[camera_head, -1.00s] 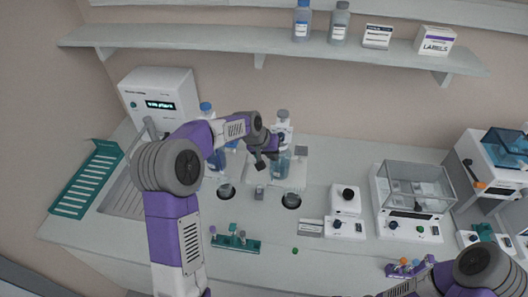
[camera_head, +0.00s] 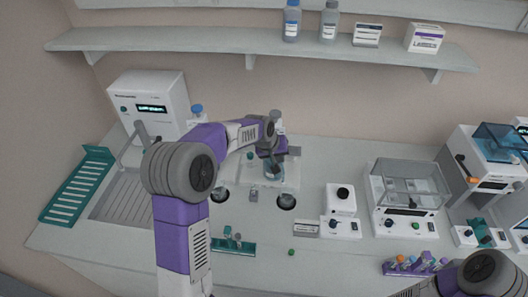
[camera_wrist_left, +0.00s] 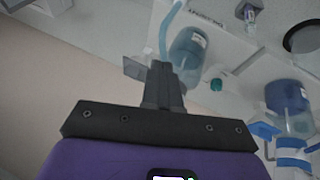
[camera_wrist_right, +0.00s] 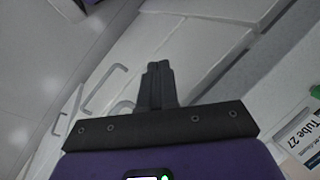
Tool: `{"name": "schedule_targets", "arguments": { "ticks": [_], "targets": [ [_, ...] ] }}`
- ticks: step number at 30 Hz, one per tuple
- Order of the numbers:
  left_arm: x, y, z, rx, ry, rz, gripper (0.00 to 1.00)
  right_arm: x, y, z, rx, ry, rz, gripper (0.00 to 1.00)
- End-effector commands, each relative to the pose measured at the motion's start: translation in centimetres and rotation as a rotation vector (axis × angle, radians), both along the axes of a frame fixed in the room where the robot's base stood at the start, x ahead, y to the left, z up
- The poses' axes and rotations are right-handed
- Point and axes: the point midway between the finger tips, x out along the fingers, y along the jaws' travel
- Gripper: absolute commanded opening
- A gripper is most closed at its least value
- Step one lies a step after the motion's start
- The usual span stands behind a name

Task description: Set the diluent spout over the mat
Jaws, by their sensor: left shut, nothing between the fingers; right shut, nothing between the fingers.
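Two dispenser bottles stand on a pale tray (camera_head: 292,178) behind my left arm. The right bottle (camera_head: 274,173) has a grey top and blue liquid; the left one has a blue cap (camera_head: 196,109) and is mostly hidden. I cannot read which is diluent. My left gripper (camera_head: 277,154) is shut and empty, at the right bottle. In the left wrist view its fingertips (camera_wrist_left: 161,70) are close to a bottle (camera_wrist_left: 188,48) and a pale blue spout tube (camera_wrist_left: 166,28); contact is unclear. Dark round mats (camera_head: 286,202) (camera_head: 220,194) lie in front. My right gripper (camera_wrist_right: 158,70) is shut and empty.
A teal tube rack (camera_head: 234,247) and a small green cap (camera_head: 291,252) lie at the front. A white knobbed device (camera_head: 341,199) and a clear-lidded balance (camera_head: 405,190) stand to the right. A purple rack (camera_head: 415,264) is near my right arm. A shelf (camera_head: 270,50) runs above.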

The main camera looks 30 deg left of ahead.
Motion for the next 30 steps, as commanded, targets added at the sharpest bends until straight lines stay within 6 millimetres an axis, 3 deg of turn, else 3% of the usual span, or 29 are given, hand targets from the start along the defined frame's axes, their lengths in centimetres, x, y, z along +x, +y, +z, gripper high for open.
{"name": "schedule_targets", "arguments": {
  "ticks": [20,26,30],
  "targets": [
    [0.5,1.4,0.2,0.000,-0.001,0.000,0.00,0.0,0.0,0.3,0.000,0.000,0.000,0.00],
    [-0.3,2.8,1.8,0.000,-0.002,-0.003,0.00,0.0,0.0,1.1,0.000,0.000,0.000,0.00],
    [-1.5,3.4,4.3,0.000,-0.008,-0.009,0.00,0.0,0.0,1.1,0.000,0.000,0.000,0.00]
  ]
}}
